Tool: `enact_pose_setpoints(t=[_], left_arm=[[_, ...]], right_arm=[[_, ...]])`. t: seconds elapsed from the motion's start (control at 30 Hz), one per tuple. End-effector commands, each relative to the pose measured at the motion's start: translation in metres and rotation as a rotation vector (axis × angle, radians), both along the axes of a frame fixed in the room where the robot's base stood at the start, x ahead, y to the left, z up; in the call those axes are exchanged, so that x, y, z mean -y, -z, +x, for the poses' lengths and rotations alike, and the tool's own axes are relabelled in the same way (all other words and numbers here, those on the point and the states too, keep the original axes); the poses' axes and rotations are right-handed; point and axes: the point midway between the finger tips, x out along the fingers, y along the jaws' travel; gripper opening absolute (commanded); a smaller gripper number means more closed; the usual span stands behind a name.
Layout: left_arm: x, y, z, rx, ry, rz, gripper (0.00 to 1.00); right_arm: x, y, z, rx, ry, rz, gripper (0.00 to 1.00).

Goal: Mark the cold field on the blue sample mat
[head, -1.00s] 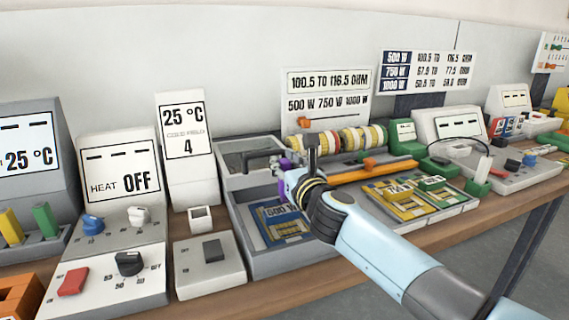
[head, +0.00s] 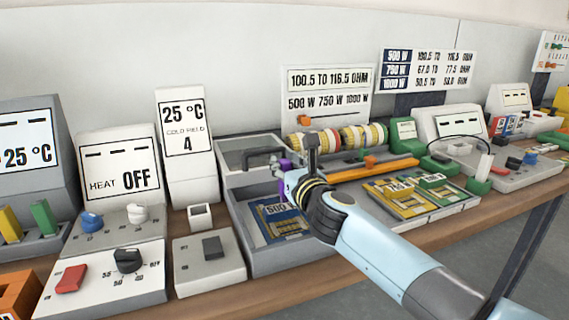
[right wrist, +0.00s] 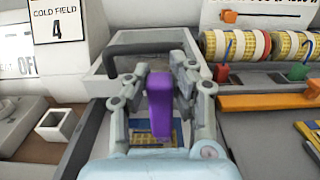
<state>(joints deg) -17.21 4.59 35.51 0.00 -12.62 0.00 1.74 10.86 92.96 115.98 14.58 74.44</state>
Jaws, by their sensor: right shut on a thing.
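The blue sample mat (head: 278,222), with yellow print and a "500" label, lies in the open grey tray (head: 255,262). A small part of it shows in the right wrist view (right wrist: 177,133), behind the purple piece. My right gripper (head: 283,174) is above the tray's right side. In the right wrist view its fingers (right wrist: 160,92) are shut on an upright purple piece (right wrist: 160,112). The piece hides part of the mat, and I cannot tell whether its lower end touches it. A white display (head: 185,140) reads "25 °C, cold field 4". My left gripper is out of view.
A dark handle (head: 264,156) stands at the tray's back. A heater box (head: 120,170) reading "OFF" and a grey switch box (head: 210,262) stand left. Ribbon rolls (head: 345,138), an orange bar (head: 375,170) and yellow and green mats (head: 405,198) are right.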

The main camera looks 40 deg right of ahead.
Motion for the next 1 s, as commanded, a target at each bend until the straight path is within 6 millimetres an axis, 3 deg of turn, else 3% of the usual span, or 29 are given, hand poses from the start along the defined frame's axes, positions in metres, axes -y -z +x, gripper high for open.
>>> enact_pose_setpoints(t=[1.0], left_arm=[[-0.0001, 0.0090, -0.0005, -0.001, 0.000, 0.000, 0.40]], right_arm=[[0.0000, 0.0101, -0.0001, 0.000, 0.000, 0.000, 0.00]])
